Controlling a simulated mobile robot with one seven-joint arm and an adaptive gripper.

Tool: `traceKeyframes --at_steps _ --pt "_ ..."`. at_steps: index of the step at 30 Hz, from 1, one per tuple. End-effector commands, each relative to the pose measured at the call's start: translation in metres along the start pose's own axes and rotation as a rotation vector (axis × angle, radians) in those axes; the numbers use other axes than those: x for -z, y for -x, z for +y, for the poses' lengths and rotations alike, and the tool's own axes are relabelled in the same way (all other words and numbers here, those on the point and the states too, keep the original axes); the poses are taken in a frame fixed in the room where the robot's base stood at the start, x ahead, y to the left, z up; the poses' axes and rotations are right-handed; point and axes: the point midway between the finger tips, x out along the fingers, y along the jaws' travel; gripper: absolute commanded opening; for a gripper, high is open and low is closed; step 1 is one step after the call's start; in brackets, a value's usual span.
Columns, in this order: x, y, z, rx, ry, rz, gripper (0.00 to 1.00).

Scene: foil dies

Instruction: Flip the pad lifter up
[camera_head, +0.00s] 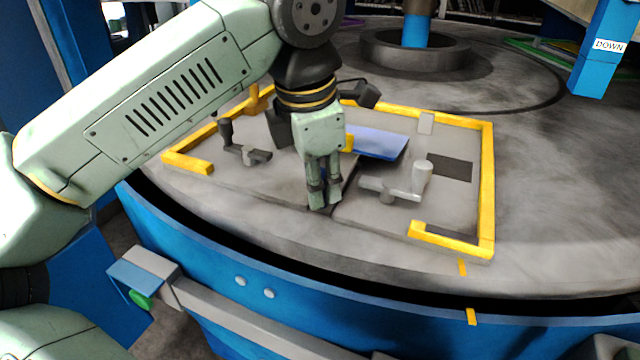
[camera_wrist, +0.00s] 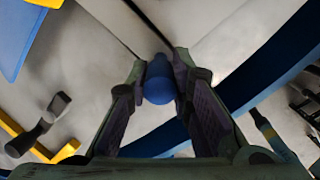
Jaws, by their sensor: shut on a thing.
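My gripper (camera_head: 324,203) points down at the front edge of the grey plate, with its fingers close together. In the wrist view my gripper (camera_wrist: 160,75) is shut on a round blue knob (camera_wrist: 160,88), which sits between the fingertips. The knob is mostly hidden by the fingers in the head view. I cannot tell for sure that the knob belongs to the pad lifter. A flat blue pad (camera_head: 376,143) lies behind and right of my gripper, partly hidden by it. A blue panel also shows at the upper left of the wrist view (camera_wrist: 14,38).
A yellow frame (camera_head: 487,190) borders the plate on the round grey table (camera_head: 560,200). A dark crank handle (camera_head: 240,148) stands left of my gripper and a grey one (camera_head: 400,186) right. A blue rim (camera_head: 350,320) runs along the table's front. A ringed post (camera_head: 417,45) stands behind.

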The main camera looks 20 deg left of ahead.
Motion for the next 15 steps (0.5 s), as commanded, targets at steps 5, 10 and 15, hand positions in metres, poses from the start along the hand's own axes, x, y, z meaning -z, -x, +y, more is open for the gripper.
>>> traceKeyframes --at_steps 5,10,15 --pt "0.0001 -0.0004 -0.0013 0.005 -0.003 0.001 0.23" --pt "0.0001 -0.0003 -0.0009 0.004 -0.002 0.001 0.35" --pt "0.0001 -0.0001 -0.0006 0.003 -0.001 0.001 0.41"
